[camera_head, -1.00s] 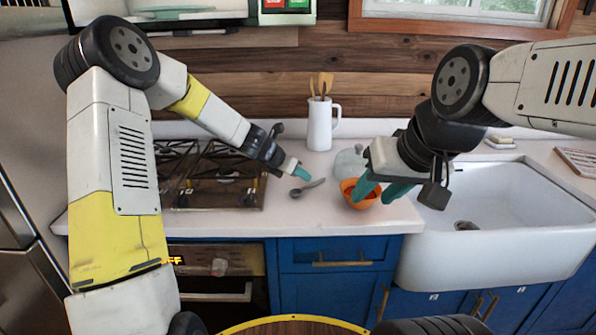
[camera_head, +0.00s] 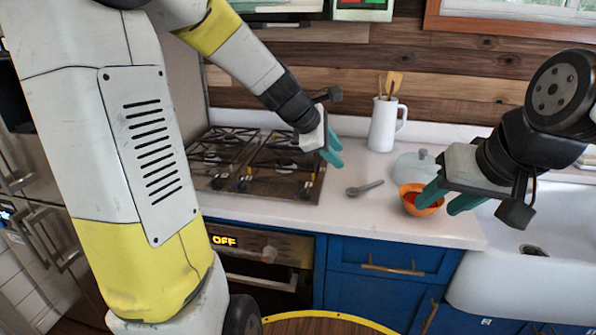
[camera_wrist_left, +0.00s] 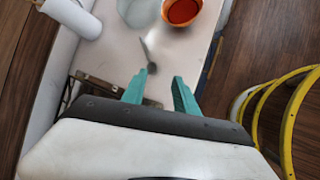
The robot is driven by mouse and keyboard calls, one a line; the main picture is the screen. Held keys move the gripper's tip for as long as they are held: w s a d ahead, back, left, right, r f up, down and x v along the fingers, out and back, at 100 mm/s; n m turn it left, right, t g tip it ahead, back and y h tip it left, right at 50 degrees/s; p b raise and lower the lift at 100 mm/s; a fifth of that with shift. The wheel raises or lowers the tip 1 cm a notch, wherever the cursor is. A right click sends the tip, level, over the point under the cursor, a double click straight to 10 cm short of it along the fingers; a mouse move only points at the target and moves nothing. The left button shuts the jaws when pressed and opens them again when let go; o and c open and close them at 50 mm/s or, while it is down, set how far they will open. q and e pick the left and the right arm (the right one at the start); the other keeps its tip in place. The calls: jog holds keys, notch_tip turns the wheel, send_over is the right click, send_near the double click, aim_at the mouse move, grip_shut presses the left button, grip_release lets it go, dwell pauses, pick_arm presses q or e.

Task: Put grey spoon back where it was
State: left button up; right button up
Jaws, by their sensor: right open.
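The grey spoon (camera_head: 364,188) lies on the white counter between the stove and an orange bowl (camera_head: 408,188). It also shows in the left wrist view (camera_wrist_left: 147,50), beyond the fingertips. My left gripper (camera_head: 334,150) is raised above the counter, up and left of the spoon in the head view. Its teal fingers stand apart with nothing between them in the left wrist view (camera_wrist_left: 158,88). My right gripper (camera_head: 446,200) is open at the orange bowl; one finger overlaps the bowl's right side. I cannot tell whether it touches the bowl.
A gas stove (camera_head: 262,165) lies left of the spoon. A white pitcher (camera_head: 382,125) with wooden utensils stands at the back. A pale lidded dish (camera_head: 415,165) stands behind the bowl, and a white sink (camera_head: 540,225) lies right. The counter around the spoon is clear.

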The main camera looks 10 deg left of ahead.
pick_arm(q)
jog(key=s+a+r+m+y, duration=0.1)
jog(key=s+a+r+m, duration=0.1)
jog(key=s+a+m, duration=0.3)
jog(key=s+a+r+m+y, duration=0.1)
jog(key=s+a+m, duration=0.3)
jog(key=s+m, duration=0.9)
jog(key=s+y, duration=0.1)
jog(key=s, duration=0.3)
jog(key=shift+a+r+m+y, duration=0.3)
jog(key=shift+a+r, duration=0.05)
jog(key=shift+s, duration=0.1)
